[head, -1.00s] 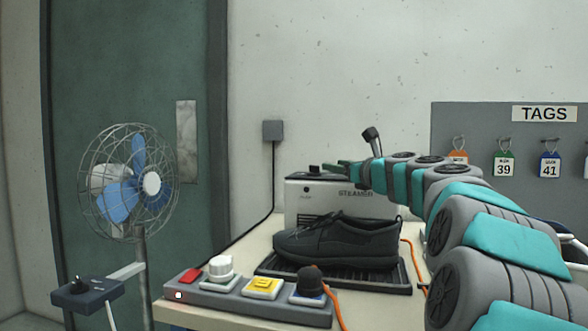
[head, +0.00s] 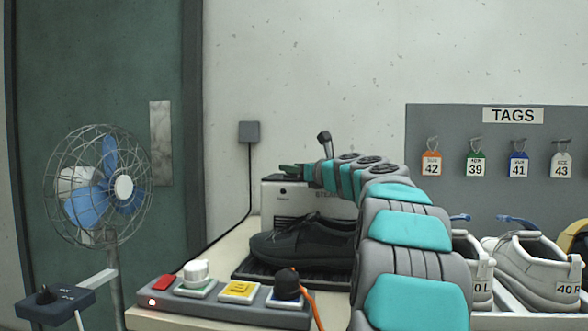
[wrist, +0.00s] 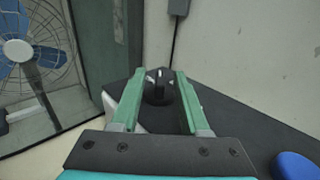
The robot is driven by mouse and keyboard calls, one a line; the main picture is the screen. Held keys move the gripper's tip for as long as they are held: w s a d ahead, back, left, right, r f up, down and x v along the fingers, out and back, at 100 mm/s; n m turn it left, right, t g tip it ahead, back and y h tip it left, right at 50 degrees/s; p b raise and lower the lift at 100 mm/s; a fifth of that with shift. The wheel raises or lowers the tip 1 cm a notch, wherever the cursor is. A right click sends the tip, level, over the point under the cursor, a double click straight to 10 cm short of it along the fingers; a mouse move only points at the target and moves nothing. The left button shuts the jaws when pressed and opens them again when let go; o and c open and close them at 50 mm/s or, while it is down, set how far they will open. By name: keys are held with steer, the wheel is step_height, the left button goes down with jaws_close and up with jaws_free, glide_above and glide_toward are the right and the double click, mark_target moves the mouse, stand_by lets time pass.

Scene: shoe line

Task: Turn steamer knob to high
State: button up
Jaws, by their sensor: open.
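The steamer (head: 275,200) is a white-fronted box with a dark top, standing against the wall at the back of the bench. My arm covers part of its lettering. In the wrist view its dark top (wrist: 235,125) fills the middle and right. The black knob (wrist: 157,92) with a white mark stands on that top. My gripper (wrist: 160,76) is open, with its green fingers on either side of the knob. A gap shows at each side, and I cannot tell whether either finger touches it. In the head view my gripper (head: 290,169) is at the steamer's top; the knob is hard to make out there.
A black shoe (head: 305,240) sits on a dark tray before the steamer. A control strip (head: 225,302) with several coloured buttons lies at the bench front. A caged fan (head: 98,188) stands left. White shoes (head: 530,265) are at right, below the tag board (head: 450,165).

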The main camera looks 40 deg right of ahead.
jaws_close()
stand_by(0.3)
stand_by(0.3)
